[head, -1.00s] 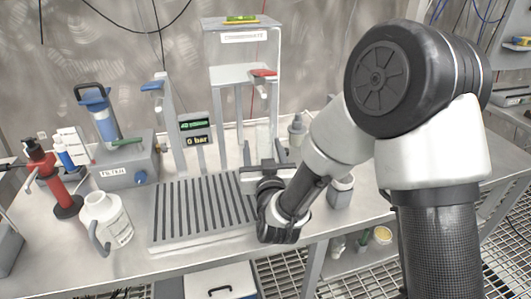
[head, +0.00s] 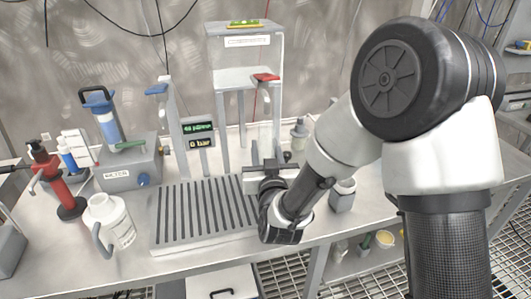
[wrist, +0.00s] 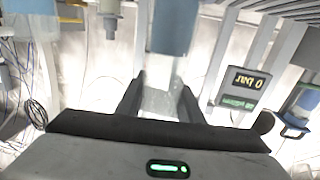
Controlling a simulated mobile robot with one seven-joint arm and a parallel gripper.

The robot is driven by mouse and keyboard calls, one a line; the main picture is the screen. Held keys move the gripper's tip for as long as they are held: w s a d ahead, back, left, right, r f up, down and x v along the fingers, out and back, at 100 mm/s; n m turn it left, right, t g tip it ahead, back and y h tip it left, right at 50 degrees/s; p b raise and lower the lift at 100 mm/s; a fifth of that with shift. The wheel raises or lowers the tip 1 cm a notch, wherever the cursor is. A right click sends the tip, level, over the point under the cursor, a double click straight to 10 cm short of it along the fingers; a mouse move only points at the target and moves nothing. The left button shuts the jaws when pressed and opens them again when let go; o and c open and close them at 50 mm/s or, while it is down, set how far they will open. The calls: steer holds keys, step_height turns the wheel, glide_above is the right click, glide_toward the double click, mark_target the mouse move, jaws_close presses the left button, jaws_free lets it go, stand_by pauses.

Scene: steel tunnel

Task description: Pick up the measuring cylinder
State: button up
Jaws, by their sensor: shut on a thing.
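The measuring cylinder (head: 265,136) is a clear, pale upright tube, seen in the head view just behind my gripper, in front of the tall stand. My gripper (head: 266,164) reaches it from the front, low over the bench. In the wrist view, which is upside down, the two dark fingers of my gripper (wrist: 160,100) stand on either side of the clear cylinder (wrist: 160,98) and are shut on it. The cylinder's lower part is hidden behind my gripper in the head view, so I cannot tell whether it touches the bench.
A tall stand (head: 245,50) with a red-handled tap rises behind. A slotted drain grate (head: 205,215) lies left of my gripper. A white jug (head: 108,222), a filter unit (head: 130,168) and a red pump (head: 58,185) stand further left. Small bottles (head: 299,132) stand close on the right.

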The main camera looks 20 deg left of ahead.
steer(key=s+d+r+p, duration=0.1)
steer(key=s, duration=0.1)
steer(key=s+d+r, duration=0.1)
steer(key=s, duration=0.2)
steer(key=s+d+r+p, duration=0.1)
steer(key=s, duration=0.1)
steer(key=shift+s+p, duration=0.25)
steer(key=shift+p, duration=0.8)
steer(key=p+v, duration=0.1)
steer(key=p, duration=0.4)
steer(key=shift+s+d, duration=0.2)
steer(key=shift+s, duration=0.15)
steer(key=p, duration=0.8)
glide_toward(268, 153)
steer(key=s+f, duration=0.1)
steer(key=shift+s+d+r, duration=0.2)
steer(key=shift+s+d, duration=0.15)
